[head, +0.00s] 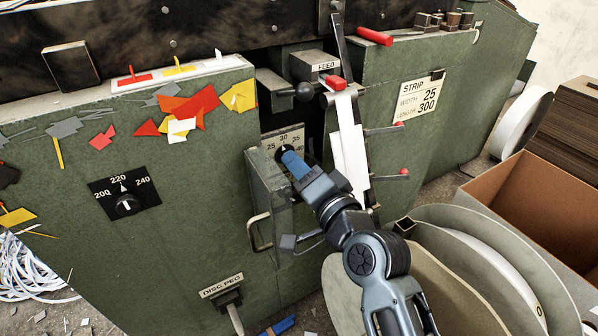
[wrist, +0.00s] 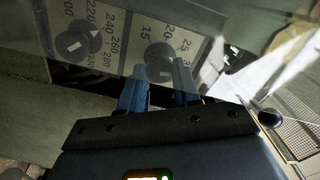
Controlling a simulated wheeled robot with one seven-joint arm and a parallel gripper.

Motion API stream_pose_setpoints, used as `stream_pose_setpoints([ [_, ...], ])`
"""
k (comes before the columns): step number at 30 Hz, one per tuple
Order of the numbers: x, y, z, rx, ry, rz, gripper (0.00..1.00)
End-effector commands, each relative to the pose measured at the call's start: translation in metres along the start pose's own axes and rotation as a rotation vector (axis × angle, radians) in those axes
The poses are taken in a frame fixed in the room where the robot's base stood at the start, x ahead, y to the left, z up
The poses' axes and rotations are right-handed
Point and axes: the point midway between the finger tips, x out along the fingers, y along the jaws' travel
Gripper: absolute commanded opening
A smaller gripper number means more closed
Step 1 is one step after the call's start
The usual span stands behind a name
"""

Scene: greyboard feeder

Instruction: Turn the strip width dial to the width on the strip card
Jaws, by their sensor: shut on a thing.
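The strip card (head: 418,98) on the green housing reads STRIP, WIDTH 25, LENGTH 300. The width dial's plate (head: 292,134) sits in a recess and shows 25, 30 and 35 in the head view. In the wrist view the dark round dial knob (wrist: 160,60) has 15, 20 and 25 printed around it. My gripper (head: 288,158) reaches into the recess with its blue fingers at the dial. In the wrist view the fingers (wrist: 161,80) stand on either side of the knob, shut on it. The knob's pointer is hidden or too unclear to read.
A second dial (head: 126,204) marked 200, 220, 240 is on the left front. A bent metal handle (head: 259,232) and an open door edge lie close to my arm. White strips and a lever (head: 347,120) hang right of my gripper. Reels and a cardboard box (head: 545,205) stand at right.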

Motion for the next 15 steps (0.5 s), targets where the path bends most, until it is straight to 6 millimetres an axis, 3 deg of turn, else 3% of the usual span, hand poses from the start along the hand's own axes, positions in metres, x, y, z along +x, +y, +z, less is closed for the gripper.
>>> stream_pose_setpoints([
  [15, -0.0003, 0.0012, 0.0014, -0.035, -0.003, 0.002, 0.01],
])
